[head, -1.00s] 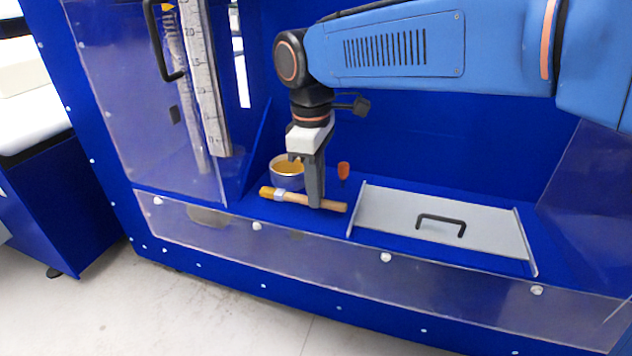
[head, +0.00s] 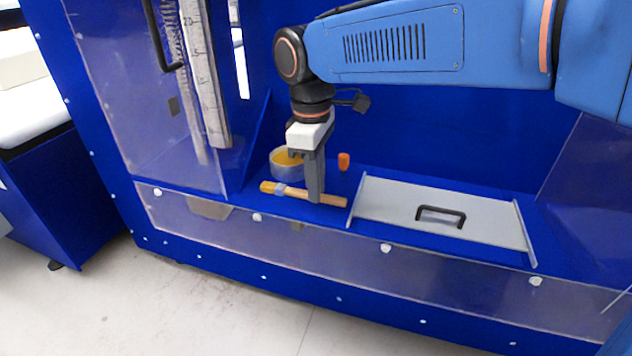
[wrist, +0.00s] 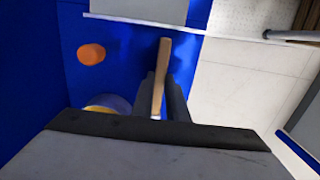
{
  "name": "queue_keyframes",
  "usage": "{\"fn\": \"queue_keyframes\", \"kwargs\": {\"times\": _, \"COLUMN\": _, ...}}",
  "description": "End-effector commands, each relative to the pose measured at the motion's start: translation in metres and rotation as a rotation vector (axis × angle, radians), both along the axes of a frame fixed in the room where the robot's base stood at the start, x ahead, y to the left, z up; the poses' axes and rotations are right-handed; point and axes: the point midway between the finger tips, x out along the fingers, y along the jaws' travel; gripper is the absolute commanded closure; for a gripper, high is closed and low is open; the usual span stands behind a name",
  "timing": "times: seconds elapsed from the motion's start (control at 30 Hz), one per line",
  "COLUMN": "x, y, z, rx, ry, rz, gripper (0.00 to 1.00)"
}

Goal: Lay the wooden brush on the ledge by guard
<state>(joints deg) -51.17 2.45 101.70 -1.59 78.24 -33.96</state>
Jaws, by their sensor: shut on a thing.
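The wooden brush (head: 328,199) lies lengthwise along the blue ledge (head: 245,205), just behind the clear guard (head: 320,243). My gripper (head: 315,198) points down and is shut on the brush near its middle. In the wrist view the brush handle (wrist: 161,75) sticks out between the two fingers (wrist: 163,105). The brush is level and close to the ledge surface; I cannot tell if it touches. The rest of the brush is hidden behind the gripper body in the wrist view.
A round tin with yellow contents (head: 287,163) stands behind the brush. A small orange object (head: 344,161) is behind and to the right. A grey lid with a black handle (head: 440,215) lies to the right. A vertical scale (head: 205,75) stands at the left.

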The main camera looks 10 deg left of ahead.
Motion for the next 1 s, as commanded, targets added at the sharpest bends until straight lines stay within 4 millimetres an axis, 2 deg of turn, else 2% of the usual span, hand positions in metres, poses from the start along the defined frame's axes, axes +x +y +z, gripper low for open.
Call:
{"fn": "queue_keyframes", "kwargs": {"times": 0.03, "x": 0.000, "y": 0.000, "z": -0.001, "rx": 0.000, "ry": 0.000, "rz": 0.000, "gripper": 1.00}}
{"fn": "queue_keyframes", "kwargs": {"times": 0.07, "x": 0.000, "y": 0.000, "z": -0.001, "rx": 0.000, "ry": 0.000, "rz": 0.000, "gripper": 0.82}}
{"fn": "queue_keyframes", "kwargs": {"times": 0.13, "x": 0.000, "y": 0.000, "z": -0.001, "rx": 0.000, "ry": 0.000, "rz": 0.000, "gripper": 0.65}}
{"fn": "queue_keyframes", "kwargs": {"times": 0.43, "x": 0.000, "y": 0.000, "z": 0.000, "rx": 0.001, "ry": 0.000, "rz": 0.000, "gripper": 0.65}}
{"fn": "queue_keyframes", "kwargs": {"times": 0.57, "x": 0.001, "y": 0.001, "z": 0.007, "rx": 0.003, "ry": -0.002, "rz": 0.000, "gripper": 0.65}}
{"fn": "queue_keyframes", "kwargs": {"times": 0.77, "x": 0.001, "y": 0.003, "z": 0.038, "rx": 0.003, "ry": -0.002, "rz": 0.000, "gripper": 0.65}}
{"fn": "queue_keyframes", "kwargs": {"times": 1.0, "x": 0.001, "y": 0.005, "z": 0.087, "rx": 0.003, "ry": -0.002, "rz": 0.000, "gripper": 0.65}}
